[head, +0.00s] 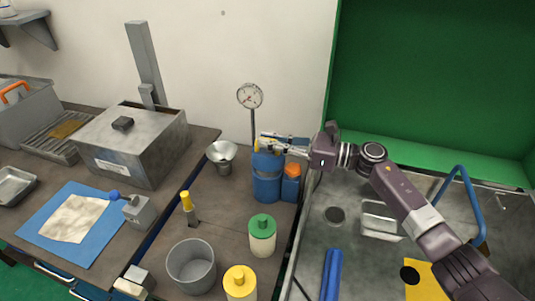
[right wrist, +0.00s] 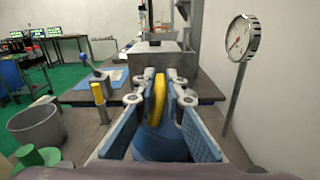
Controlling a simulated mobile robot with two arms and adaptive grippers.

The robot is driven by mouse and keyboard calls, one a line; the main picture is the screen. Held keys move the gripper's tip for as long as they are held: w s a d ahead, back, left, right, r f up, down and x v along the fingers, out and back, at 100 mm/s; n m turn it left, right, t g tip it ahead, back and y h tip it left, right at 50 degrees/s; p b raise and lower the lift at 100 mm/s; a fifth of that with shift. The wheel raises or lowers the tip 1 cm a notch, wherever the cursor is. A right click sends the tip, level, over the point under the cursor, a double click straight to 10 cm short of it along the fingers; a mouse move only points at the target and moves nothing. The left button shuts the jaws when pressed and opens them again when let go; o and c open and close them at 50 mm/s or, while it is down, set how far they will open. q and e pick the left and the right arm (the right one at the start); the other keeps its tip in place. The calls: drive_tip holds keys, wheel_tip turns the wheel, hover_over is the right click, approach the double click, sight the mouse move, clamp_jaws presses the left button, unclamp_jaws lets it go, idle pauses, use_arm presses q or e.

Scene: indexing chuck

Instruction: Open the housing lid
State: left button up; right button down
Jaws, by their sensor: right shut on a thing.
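A grey metal housing (head: 130,160) stands on the left bench, with a flat lid (head: 118,133) on top. The lid bears a small dark knob (head: 122,123). The housing also shows in the right wrist view (right wrist: 157,66), straight ahead beyond the fingers. My right gripper (head: 270,143) is well to the right of the housing, above a blue canister (head: 267,178). In the right wrist view its blue-padded fingers (right wrist: 158,100) are closed around an upright yellow handle (right wrist: 158,97) over the blue canister. My left gripper is not in view.
A dial gauge on a post (head: 250,96) stands behind the canister. A funnel (head: 221,155), a yellow-handled lever (head: 187,203), a grey bucket (head: 191,268) and a green-capped bottle (head: 262,238) stand nearby. A metal sink (head: 340,240) lies right. A blue mat (head: 40,212) lies left.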

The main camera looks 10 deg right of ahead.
drive_tip(key=w+m+b, duration=0.1)
drive_tip(key=w+d+r+m+b, duration=0.1)
drive_tip(key=shift+w+m, duration=0.15)
drive_tip(key=shift+m, duration=0.15)
drive_tip(key=shift+w+d+r+m+b, duration=0.2)
drive_tip(key=shift+w+r+m+b, duration=0.1)
drive_tip(key=shift+w+m+b, duration=0.3)
drive_tip(key=c, duration=2)
unclamp_jaws()
drive_tip(key=shift+f, duration=0.15)
drive_tip(key=shift+s+d, duration=0.1)
drive_tip(key=shift+d, duration=0.05)
drive_tip(key=shift+s+d, duration=0.15)
drive_tip(key=shift+d, duration=0.15)
drive_tip(key=v, duration=1.1)
drive_tip(key=shift+c, duration=0.5)
